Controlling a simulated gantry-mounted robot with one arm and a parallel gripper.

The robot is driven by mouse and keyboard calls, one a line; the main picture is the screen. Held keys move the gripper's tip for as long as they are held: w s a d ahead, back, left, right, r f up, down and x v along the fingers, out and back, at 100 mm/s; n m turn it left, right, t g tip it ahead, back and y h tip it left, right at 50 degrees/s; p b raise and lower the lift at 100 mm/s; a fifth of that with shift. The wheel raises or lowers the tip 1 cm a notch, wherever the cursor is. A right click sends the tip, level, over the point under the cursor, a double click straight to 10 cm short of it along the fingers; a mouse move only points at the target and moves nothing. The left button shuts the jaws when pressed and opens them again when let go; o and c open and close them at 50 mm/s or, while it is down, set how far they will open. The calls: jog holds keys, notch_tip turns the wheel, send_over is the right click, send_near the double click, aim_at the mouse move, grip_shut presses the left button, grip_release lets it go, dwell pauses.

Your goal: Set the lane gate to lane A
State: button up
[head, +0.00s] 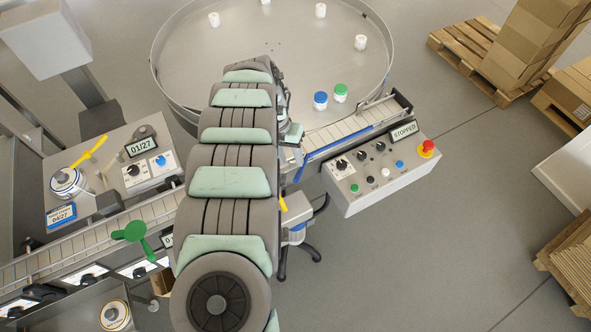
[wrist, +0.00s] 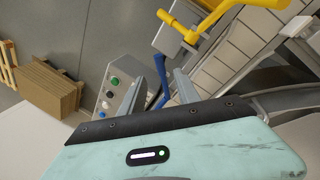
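A yellow lever (wrist: 180,28) stands at the edge of the conveyor in the wrist view; a yellow tip (head: 283,204) shows beside my arm in the head view. A blue bent bar (wrist: 160,82) hangs below the lever, and a blue part (head: 299,167) shows at the conveyor in the head view. I cannot tell which of these is the lane gate's handle, and no lane letter is readable. My gripper (wrist: 157,92) has its two grey fingers apart, with the blue bar seen between them; contact cannot be judged. My arm hides much of this area in the head view.
The conveyor (head: 330,133) leaves a round table (head: 255,50) holding white, blue-capped and green-capped jars. A control box (head: 377,177) with a red button reads STOPPED. A green paddle-shaped handle (head: 133,236) stands at the left conveyor.

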aim_at(297, 175)
jog(key=x, duration=0.8)
jog(key=shift+p, duration=0.3)
grip_shut()
dwell(1.2)
